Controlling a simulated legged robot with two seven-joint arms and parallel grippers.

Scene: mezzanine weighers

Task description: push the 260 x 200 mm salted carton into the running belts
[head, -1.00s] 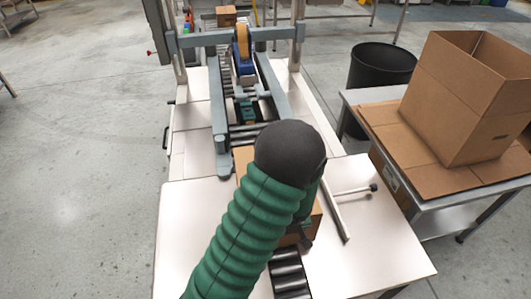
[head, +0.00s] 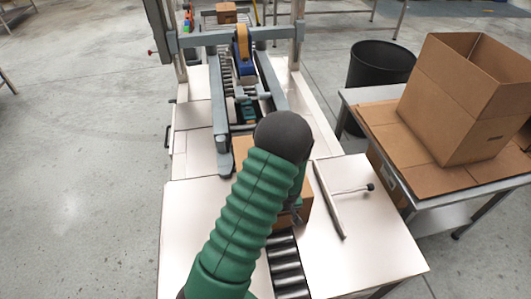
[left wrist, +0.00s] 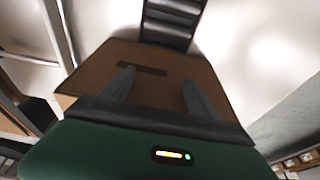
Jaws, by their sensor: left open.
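The brown carton (head: 243,152) sits on the roller bed between the infeed rails, largely hidden behind my left arm in the head view. In the left wrist view the carton (left wrist: 160,58) shows a brown face with a dark slot. My left gripper (left wrist: 158,80) is open, its two fingers apart and in front of that face; I cannot tell if they touch it. The sealing machine's left side rail (head: 220,130) and right side rail (head: 270,85) run ahead of the carton. Belt motion cannot be seen. My right gripper is not in view.
Bare rollers (head: 286,268) lie behind the carton. A bar (head: 328,200) with a knobbed rod stands on the white table (head: 375,240) at right. A side bench holds an open empty box (head: 463,105); a black bin (head: 380,65) stands behind it. A tape head (head: 243,50) sits over the line.

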